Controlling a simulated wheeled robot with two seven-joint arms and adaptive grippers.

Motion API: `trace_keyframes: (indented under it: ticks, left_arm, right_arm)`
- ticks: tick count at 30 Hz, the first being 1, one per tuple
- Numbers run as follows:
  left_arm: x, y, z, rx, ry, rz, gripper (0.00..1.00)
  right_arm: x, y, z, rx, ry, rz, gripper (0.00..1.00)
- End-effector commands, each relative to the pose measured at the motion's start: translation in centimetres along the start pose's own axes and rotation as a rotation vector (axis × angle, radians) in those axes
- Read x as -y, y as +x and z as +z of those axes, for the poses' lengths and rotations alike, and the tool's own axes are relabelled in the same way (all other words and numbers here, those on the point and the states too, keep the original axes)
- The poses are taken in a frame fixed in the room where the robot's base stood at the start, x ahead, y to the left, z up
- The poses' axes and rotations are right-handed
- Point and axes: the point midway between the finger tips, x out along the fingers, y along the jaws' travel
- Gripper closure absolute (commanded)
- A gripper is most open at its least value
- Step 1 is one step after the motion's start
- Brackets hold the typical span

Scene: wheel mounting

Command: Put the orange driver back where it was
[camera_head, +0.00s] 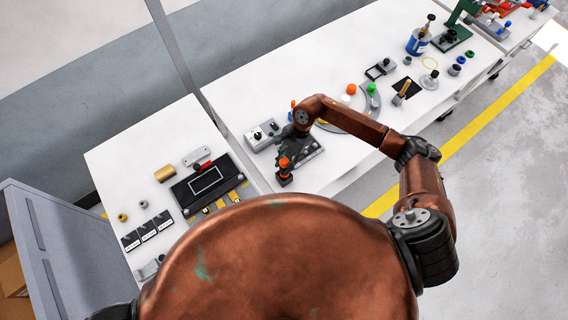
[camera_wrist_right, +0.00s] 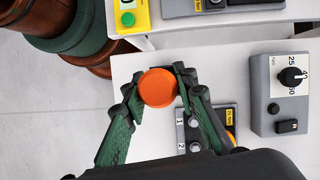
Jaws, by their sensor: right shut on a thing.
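The orange driver (camera_head: 284,162) shows in the head view as an orange top above a dark lower part, near the front left edge of the long white table. In the right wrist view its round orange top (camera_wrist_right: 158,87) sits between the fingertips. My right gripper (camera_wrist_right: 157,90) is shut on it, one green-and-black finger on each side. I cannot tell whether the driver's lower end touches anything. My left gripper is not in view.
A grey box with a black dial (camera_head: 262,135) stands behind the dark plate; its dial face (camera_wrist_right: 290,95) is right in the wrist view. A black-screened device (camera_head: 208,183) lies on the left table. A round tray with coloured balls (camera_head: 371,100) is farther right.

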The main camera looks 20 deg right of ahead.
Motion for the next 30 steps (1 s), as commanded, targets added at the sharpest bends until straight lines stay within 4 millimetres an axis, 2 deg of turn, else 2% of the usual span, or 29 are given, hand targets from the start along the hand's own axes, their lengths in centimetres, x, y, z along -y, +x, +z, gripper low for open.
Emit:
trace_keyframes:
  ticks: [10,11,18,26,30]
  left_arm:
    - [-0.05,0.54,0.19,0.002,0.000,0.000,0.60]
    - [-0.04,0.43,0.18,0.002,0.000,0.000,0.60]
    - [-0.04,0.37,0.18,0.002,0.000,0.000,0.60]
    - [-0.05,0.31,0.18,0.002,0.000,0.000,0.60]
    - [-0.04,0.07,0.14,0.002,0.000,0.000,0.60]
  right_arm:
    - [0.12,0.22,-0.10,0.000,-0.002,-0.003,1.00]
    - [0.04,0.21,-0.12,-0.001,-0.001,-0.001,0.72]
    - [0.05,0.15,-0.07,0.000,-0.001,-0.001,0.56]
    - [0.05,0.10,-0.04,0.000,-0.001,-0.001,0.56]
    - [0.13,-0.61,-0.01,-0.002,-0.002,-0.003,0.56]
